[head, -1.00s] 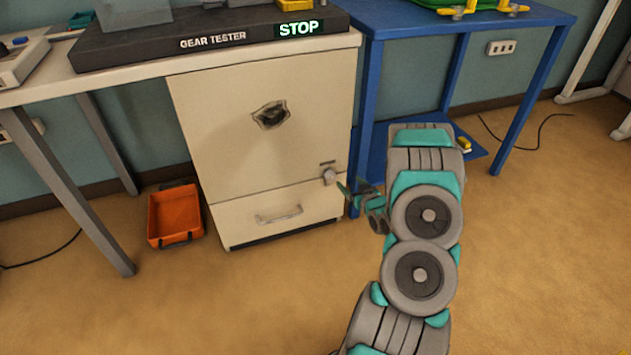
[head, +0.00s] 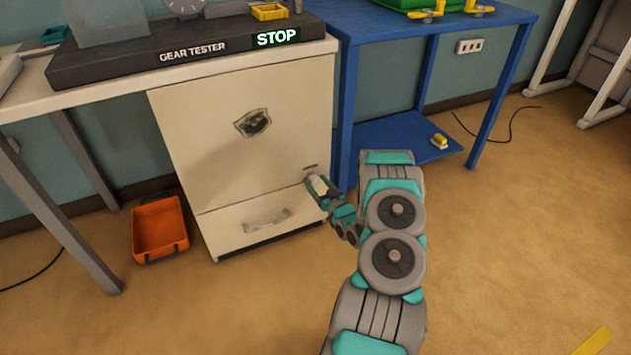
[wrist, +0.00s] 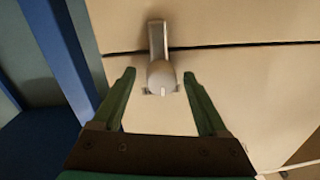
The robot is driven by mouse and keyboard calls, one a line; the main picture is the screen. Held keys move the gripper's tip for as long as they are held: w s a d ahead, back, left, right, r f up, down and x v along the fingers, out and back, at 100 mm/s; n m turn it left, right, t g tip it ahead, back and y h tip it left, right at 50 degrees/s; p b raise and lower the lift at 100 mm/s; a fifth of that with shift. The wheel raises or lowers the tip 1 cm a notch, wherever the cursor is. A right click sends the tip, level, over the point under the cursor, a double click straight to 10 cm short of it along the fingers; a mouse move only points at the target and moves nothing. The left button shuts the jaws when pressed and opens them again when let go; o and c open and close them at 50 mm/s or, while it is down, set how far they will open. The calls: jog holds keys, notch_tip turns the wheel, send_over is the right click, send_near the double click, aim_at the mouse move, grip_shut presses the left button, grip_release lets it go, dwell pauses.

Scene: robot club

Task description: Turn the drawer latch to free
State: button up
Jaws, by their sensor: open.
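The drawer latch is a grey round knob (wrist: 161,76) with a white mark and a flat bar (wrist: 157,38). In the wrist view the bar points up across the dark seam between cabinet panel and drawer front. My gripper (wrist: 159,74) is open, one finger on each side of the knob, with a gap showing on both sides. In the head view my gripper (head: 318,185) is at the cabinet's right side and mostly covers the latch. The drawer (head: 235,232) with its handle (head: 267,222) is shut, below the tall panel (head: 215,155).
A blue table (head: 345,120) stands right beside the cabinet; its leg (wrist: 60,45) is close in the wrist view. An orange bin (head: 160,230) lies on the floor at left. The gear tester (head: 150,60) showing STOP is on the worktop. The floor in front is clear.

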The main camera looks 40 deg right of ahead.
jog(key=shift+w, duration=0.4)
jog(key=shift+c, duration=0.3)
grip_shut()
